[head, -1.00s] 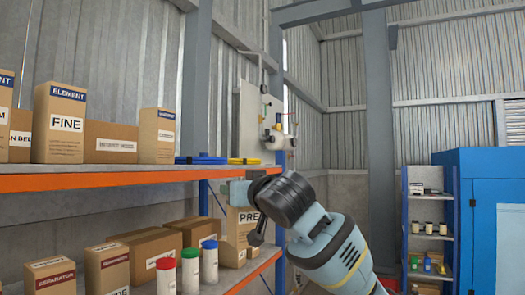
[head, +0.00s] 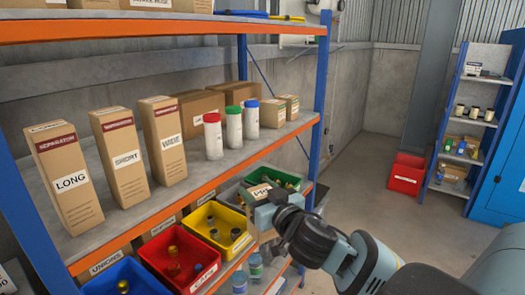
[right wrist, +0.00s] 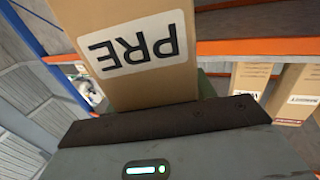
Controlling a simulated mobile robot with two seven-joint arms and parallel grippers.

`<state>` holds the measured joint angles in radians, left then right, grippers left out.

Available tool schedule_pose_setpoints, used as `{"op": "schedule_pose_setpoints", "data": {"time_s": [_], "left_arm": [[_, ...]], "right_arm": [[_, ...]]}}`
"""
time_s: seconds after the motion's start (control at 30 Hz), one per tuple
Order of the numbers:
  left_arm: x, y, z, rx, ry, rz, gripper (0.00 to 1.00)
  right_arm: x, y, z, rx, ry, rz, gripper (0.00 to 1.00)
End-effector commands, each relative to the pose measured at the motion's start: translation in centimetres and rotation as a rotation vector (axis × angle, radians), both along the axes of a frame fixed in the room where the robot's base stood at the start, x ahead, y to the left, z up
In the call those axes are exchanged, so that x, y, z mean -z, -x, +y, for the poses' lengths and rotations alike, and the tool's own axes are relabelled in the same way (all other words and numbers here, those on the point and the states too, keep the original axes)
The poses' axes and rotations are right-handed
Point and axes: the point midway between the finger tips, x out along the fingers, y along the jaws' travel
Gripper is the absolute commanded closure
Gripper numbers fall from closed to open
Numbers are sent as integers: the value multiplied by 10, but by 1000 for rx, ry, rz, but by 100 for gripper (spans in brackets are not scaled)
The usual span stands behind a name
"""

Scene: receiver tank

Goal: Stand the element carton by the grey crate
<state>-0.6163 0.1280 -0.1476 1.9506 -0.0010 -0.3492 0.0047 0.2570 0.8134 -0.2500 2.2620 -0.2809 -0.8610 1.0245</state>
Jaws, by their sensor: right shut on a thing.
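A brown carton with a white label reading "PRE" (head: 258,190) is held in my right gripper (head: 268,213). It is in front of the rack, by the green bin on the lower shelf, and partly hidden by the gripper. In the right wrist view the carton (right wrist: 140,85) fills the upper middle, its lettering upside down, against the dark gripper edge. My right gripper is shut on it. I cannot make out a grey crate for certain. My left gripper is not in view.
Above are cartons labelled LONG (head: 70,182), SHORT (head: 125,160) and WIDE (head: 167,142), with several bottles. Below stand a blue bin (head: 105,288), red bin (head: 200,283), yellow bin (head: 220,213) and green bin (head: 290,178).

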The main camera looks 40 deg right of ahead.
Motion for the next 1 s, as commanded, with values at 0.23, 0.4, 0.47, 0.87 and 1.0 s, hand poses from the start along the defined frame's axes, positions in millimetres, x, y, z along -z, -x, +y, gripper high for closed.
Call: {"op": "schedule_pose_setpoints", "data": {"time_s": [0.23, 0.4, 0.47, 0.87, 1.0], "left_arm": [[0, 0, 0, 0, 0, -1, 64], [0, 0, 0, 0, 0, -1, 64], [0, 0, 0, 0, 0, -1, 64], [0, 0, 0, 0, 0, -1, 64], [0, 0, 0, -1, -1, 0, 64]], "right_arm": [[56, 42, 39, -94, -8, 12, 87], [77, 64, 71, -117, -12, 7, 87], [79, 66, 80, -114, -12, 6, 87], [76, 68, 120, -81, -5, 6, 87], [76, 68, 121, -80, -3, 7, 87]]}}
